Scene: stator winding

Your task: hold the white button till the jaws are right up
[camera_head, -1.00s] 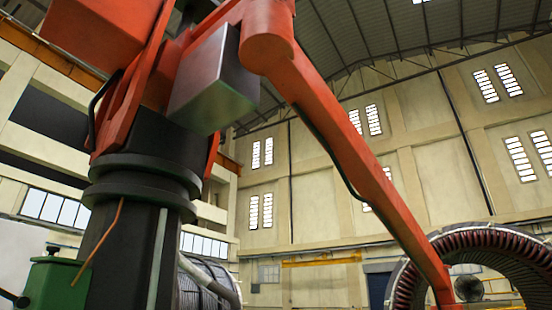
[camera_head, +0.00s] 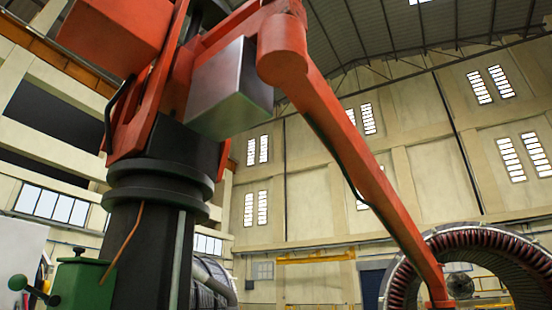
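Neither of my grippers is in view. I see no white button and no jaws that I can make out. A large orange machine arm (camera_head: 365,185) on a thick black column (camera_head: 150,225) fills the middle. Its long boom slopes down to the right and its lower end is in front of a big ring-shaped stator (camera_head: 480,240) with dark red windings along its rim. The bottom of the boom is cut off by the frame edge.
A pale panel (camera_head: 18,255) is at the left edge. A grey ribbed cylinder (camera_head: 212,285) lies behind the column. The floor is out of view.

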